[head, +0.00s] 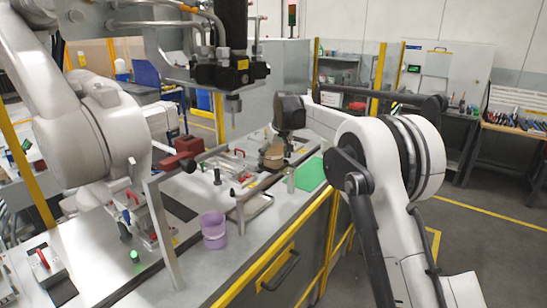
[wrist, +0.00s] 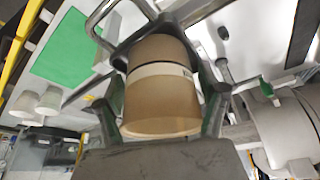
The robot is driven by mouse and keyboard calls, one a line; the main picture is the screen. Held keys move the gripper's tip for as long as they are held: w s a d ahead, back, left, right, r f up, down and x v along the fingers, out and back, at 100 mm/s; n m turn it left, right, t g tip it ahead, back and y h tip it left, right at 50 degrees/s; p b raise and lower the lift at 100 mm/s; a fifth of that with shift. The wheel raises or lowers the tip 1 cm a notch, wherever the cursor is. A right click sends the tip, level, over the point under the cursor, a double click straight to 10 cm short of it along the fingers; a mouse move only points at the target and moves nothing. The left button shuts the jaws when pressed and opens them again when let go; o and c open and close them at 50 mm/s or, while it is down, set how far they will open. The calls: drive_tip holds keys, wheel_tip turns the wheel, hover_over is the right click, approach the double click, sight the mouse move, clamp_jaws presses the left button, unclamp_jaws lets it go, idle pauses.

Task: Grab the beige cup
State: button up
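The beige cup (wrist: 160,105) is large in the middle of the wrist view, tan with a pale band around it. My gripper (wrist: 158,62) has one dark finger on each side of it, so the cup is between the fingers. The fingers are very close to its sides, but I cannot tell whether both press on it. In the head view the beige cup (head: 271,156) shows on the far side of the bench's front edge, just below my dark gripper (head: 280,140), which partly hides it.
A purple cup (head: 213,230) stands on the grey bench nearer the front. A green mat (head: 311,174) lies right of the beige cup. Two pale cups (wrist: 36,102) show at left in the wrist view. A metal loop handle (wrist: 103,18) is close to the gripper. A large robot arm (head: 95,130) is on the left.

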drive_tip(key=c, duration=0.7)
drive_tip(key=shift+r, duration=0.1)
drive_tip(key=shift+c, duration=0.3)
